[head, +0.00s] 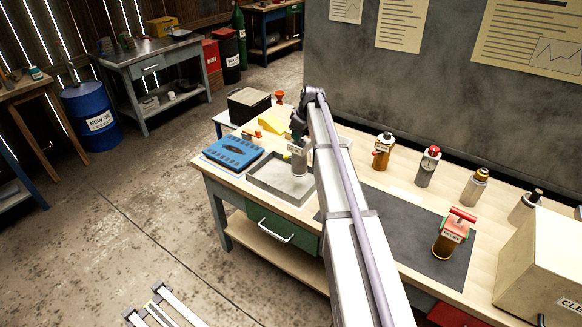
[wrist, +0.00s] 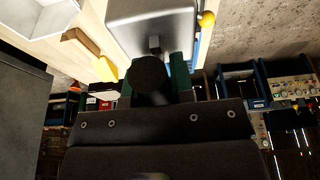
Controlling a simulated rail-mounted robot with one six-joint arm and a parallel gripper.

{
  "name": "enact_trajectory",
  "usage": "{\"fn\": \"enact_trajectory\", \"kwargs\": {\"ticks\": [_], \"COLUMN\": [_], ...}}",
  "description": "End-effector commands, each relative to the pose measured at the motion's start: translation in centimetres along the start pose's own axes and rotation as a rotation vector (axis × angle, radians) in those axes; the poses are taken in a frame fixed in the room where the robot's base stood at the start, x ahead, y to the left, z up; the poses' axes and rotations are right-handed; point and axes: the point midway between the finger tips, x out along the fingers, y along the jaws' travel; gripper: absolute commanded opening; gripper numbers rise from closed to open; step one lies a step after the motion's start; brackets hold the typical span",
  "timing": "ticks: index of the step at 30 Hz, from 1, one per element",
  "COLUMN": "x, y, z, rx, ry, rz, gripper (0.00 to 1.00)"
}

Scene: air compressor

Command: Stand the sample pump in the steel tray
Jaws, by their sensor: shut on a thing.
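The sample pump (head: 298,160) is a small grey cylinder with a pale label, hanging roughly upright from my gripper (head: 299,140). My gripper is shut on its top, over the steel tray (head: 265,187). The tray is a shallow grey rectangle on the bench, partly hidden by my arm. I cannot tell whether the pump's base touches the tray floor. In the wrist view, a dark round cap (wrist: 148,73) sits between the green fingers of my gripper (wrist: 158,80). A grey metal surface, apparently the tray (wrist: 140,14), lies beyond it.
A blue case (head: 232,153) lies left of the tray. A black box (head: 248,104) and yellow items (head: 273,121) stand behind. Right of my arm are several canisters, a dark mat (head: 400,232) with a red-handled canister (head: 452,235), and a cream box (head: 545,265).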

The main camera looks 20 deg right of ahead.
Motion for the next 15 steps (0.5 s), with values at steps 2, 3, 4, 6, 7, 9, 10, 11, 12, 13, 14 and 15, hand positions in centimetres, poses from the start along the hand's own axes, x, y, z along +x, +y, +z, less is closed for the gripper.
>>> {"fn": "enact_trajectory", "kwargs": {"ticks": [2,3,4,6,7,9,10,11,12,13,14,15], "x": [3.1,3.7,3.9,3.8,3.6,4.0,4.5,5.0,5.9,6.5,7.0,7.4], "y": [0.0,0.0,0.0,0.0,0.0,0.0,0.0,0.0,0.0,0.0,0.0,0.0], "z": [0.9,1.1,1.2,1.1,1.1,1.2,1.4,1.5,1.8,2.0,2.1,2.3], "rx": [0.0,0.0,0.0,0.0,0.0,0.0,0.0,0.0,0.0,0.0,0.0,0.0], "ry": [0.0,0.0,0.0,0.0,0.0,0.0,0.0,0.0,0.0,0.0,0.0,0.0], "rz": [0.0,0.0,0.0,0.0,0.0,0.0,0.0,0.0,0.0,0.0,0.0,0.0], "gripper": [0.0,0.0,0.0,0.0,0.0,0.0,0.0,0.0,0.0,0.0,0.0,0.0]}}
